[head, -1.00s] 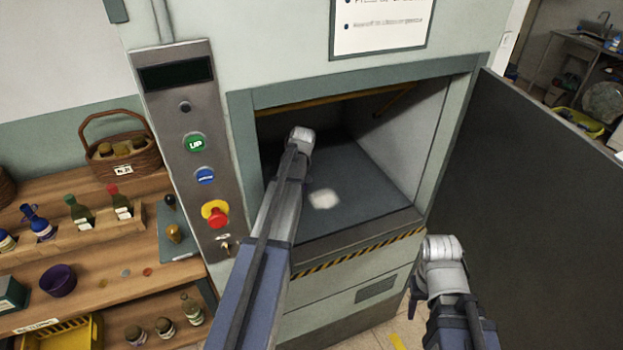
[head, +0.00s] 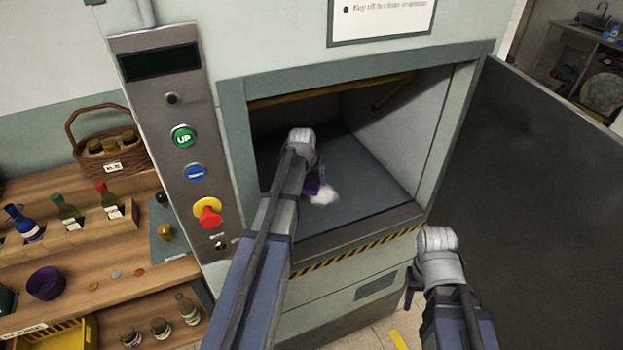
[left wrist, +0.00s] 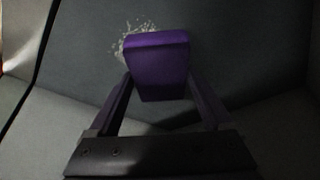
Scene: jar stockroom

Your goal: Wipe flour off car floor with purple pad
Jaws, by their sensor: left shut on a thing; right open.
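The purple pad (left wrist: 158,60) is between the fingers of my left gripper (left wrist: 160,85), which is shut on it. In the head view the pad (head: 312,184) shows partly beside my left wrist, inside the lift car. The white flour patch (head: 323,194) lies on the grey car floor (head: 372,190), just right of the pad. In the left wrist view flour specks (left wrist: 132,38) show at the pad's upper left edge; the pad hides part of the patch. I cannot tell whether the pad touches the floor. My right gripper (head: 408,290) is open and empty, outside below the car opening.
The open dark door (head: 540,190) stands at the right. A button panel (head: 170,150) is left of the opening. The striped sill (head: 360,247) edges the car floor. Shelves with bottles, a basket (head: 105,145) and a purple bowl (head: 46,283) stand at the left.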

